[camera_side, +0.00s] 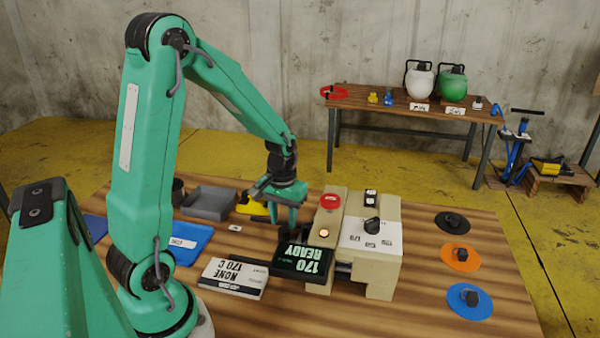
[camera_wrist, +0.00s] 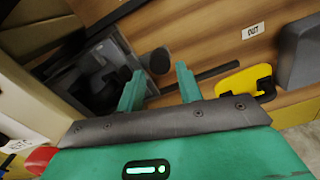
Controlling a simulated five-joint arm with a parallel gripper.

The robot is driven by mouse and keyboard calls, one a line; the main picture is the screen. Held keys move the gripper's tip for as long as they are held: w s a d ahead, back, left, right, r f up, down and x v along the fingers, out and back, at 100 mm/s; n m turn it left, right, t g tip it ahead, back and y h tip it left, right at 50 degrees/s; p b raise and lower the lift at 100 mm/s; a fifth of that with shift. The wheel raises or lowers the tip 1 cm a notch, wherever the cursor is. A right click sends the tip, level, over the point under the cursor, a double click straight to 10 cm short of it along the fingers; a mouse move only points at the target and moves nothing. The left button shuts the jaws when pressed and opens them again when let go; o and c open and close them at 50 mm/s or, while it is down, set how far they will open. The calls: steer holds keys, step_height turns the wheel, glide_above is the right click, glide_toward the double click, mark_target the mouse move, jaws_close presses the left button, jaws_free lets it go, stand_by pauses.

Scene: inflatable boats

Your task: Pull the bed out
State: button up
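The beige press (camera_side: 371,242) stands on the wooden table, with a red cap, a lit button and a black dial. My gripper (camera_side: 284,220) points down at its left side, behind the black display reading 170 READY (camera_side: 303,262). In the wrist view, my gripper (camera_wrist: 156,78) has its two green fingers apart. A dark round knob (camera_wrist: 157,61) shows between and beyond the fingertips; I cannot tell if they touch it. A dark grey, shiny plate (camera_wrist: 97,76), seemingly the bed, lies left of the knob, beside the beige body. In the side view the bed is mostly hidden.
A grey tray (camera_side: 208,203), a blue tray (camera_side: 186,243) and a yellow item (camera_side: 250,205) lie left of the press. A sign reading NONE 170 C (camera_side: 234,277) lies in front. Black, orange (camera_side: 460,257) and blue discs with knobs lie right.

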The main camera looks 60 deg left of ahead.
mark_target(283, 229)
steer(key=shift+f, duration=2.05)
jaws_close()
